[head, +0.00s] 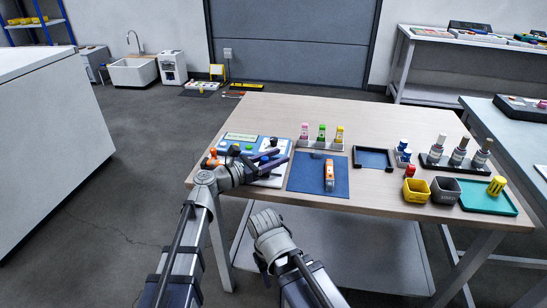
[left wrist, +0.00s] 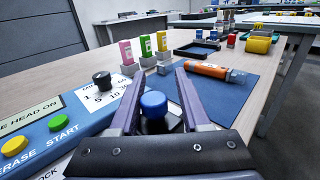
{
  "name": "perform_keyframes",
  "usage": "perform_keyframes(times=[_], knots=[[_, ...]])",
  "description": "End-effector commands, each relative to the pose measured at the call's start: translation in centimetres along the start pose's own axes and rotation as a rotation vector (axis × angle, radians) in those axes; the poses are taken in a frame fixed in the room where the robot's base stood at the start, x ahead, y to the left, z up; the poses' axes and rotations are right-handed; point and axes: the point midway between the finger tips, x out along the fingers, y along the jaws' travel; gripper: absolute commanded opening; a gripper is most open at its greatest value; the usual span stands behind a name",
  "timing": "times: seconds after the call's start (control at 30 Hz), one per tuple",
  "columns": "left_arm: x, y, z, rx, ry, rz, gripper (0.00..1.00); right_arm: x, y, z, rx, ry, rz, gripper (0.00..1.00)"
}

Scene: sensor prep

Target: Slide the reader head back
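A blue reader unit (head: 240,149) with a white panel lies at the table's left end; it also shows in the left wrist view (left wrist: 42,150), with yellow and green buttons and a black knob (left wrist: 102,80). My left gripper (head: 278,160) is above the unit's right part. In the left wrist view its two fingers (left wrist: 155,88) stand apart on either side of a round blue knob (left wrist: 153,102), with a gap at each side. I cannot tell for sure which part is the reader head. My right arm hangs in front of the table; its fingers do not show.
An orange-labelled tube (head: 329,176) lies on a blue mat (head: 305,178) right of the unit. Several coloured bottles stand in a rack (head: 322,144) behind. A dark tray (head: 373,158), yellow (head: 416,190) and grey (head: 445,189) bins and a green tray (head: 488,205) are further right.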

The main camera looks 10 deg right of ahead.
Motion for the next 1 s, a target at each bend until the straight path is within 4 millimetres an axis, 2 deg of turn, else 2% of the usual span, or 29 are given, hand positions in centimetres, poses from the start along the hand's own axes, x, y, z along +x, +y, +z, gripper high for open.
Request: perform_keyframes(times=[0.1,0.37,0.47,0.8,1.0], knots=[[-0.1,0.1,0.0,0.000,0.000,0.002,0.59,0.0,0.0,0.0,0.000,0.000,0.000,0.50],[-0.3,0.1,0.0,0.000,0.000,0.004,0.59,0.0,0.0,0.0,0.000,0.000,0.000,0.50],[-1.3,0.1,0.0,0.000,0.000,0.006,0.59,0.0,0.0,0.0,0.000,0.000,0.000,0.50],[-6.6,0.0,0.0,0.000,0.000,0.005,0.59,0.0,0.0,0.0,0.000,0.000,0.000,0.50],[-7.8,0.1,0.0,0.000,0.000,0.003,0.59,0.0,0.0,0.0,0.000,0.000,0.000,0.50]])
